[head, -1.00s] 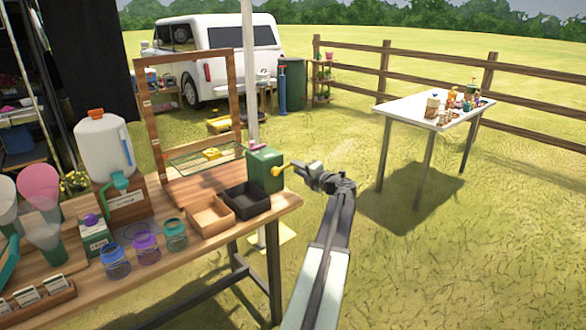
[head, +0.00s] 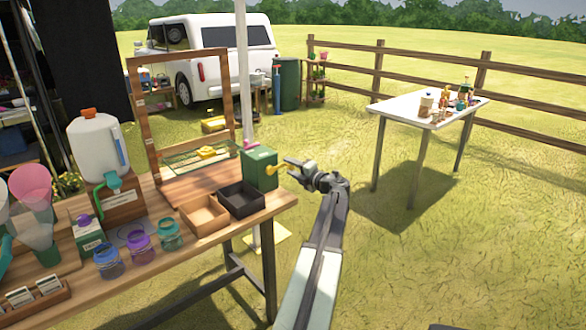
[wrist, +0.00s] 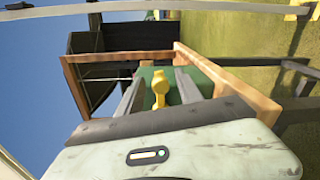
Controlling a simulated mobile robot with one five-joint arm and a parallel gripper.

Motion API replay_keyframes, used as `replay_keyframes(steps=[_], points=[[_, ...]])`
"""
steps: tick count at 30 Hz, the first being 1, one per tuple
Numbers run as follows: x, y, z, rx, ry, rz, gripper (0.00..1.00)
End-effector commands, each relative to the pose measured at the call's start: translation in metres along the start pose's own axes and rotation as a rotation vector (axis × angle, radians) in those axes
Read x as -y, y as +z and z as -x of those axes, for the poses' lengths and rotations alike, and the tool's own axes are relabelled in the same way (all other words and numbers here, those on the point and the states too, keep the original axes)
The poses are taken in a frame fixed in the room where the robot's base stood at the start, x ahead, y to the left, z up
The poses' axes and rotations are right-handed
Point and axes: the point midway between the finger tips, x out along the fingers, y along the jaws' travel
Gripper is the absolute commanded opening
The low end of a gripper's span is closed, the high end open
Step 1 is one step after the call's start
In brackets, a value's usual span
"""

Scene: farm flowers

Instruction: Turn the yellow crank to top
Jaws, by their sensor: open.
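The yellow crank (head: 271,170) sticks out from the right side of a green box (head: 259,167) at the right end of the wooden table. My gripper (head: 287,168) is open just right of the crank, pointing at it. In the wrist view the yellow crank (wrist: 159,88) shows between the two spread fingers of my gripper (wrist: 156,84), with the green box (wrist: 147,75) behind. The fingers are not closed on the crank. I cannot tell whether either finger touches it.
The wooden table (head: 190,245) holds a brown tray (head: 204,213), a black tray (head: 243,200), several jars and a tall wooden frame (head: 233,90) near the box. A white table (head: 395,108) stands apart at right. Grass around my arm is open.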

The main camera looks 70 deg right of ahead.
Motion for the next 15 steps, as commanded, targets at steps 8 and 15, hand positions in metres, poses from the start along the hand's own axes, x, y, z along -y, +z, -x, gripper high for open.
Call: replay_keyframes(steps=[8,15], points=[[-0.001,0.0,0.041,0.003,-0.001,0.0,0.43],[0.0,0.0,0.076,0.0,0.0,0.0,0.43]])
